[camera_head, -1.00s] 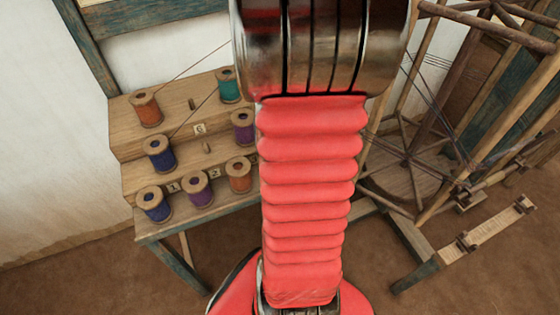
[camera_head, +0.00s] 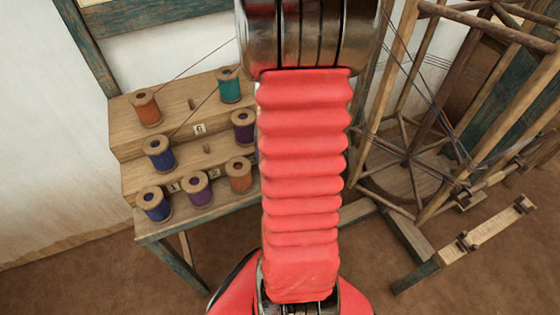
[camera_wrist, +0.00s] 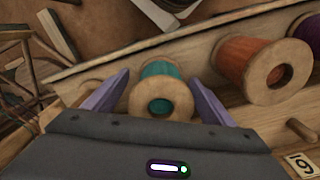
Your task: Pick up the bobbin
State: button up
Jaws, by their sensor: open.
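A teal bobbin (camera_wrist: 160,92) with wooden ends stands between the two purple fingers of my gripper (camera_wrist: 160,80) in the wrist view. The fingers are open, one on each side of it; whether either touches it I cannot tell. Its lower part is cut off by the gripper body. In the head view my red-sleeved arm hides the gripper and the right part of the stepped rack. Another teal bobbin (camera_head: 229,85) stands on the rack's top step there.
The stepped wooden rack (camera_head: 135,137) holds several other bobbins. An orange bobbin (camera_wrist: 248,69) stands close to the right of the fingers, with a purple one (camera_wrist: 307,32) beyond. A bare peg (camera_wrist: 300,130) is near the right edge. A wooden frame (camera_head: 410,150) stands right of my arm.

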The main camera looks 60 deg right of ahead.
jog(key=shift+c, duration=0.3)
jog(key=c, duration=1.1)
notch_tip(320, 180, up, 10)
dwell(0.3)
dwell(0.5)
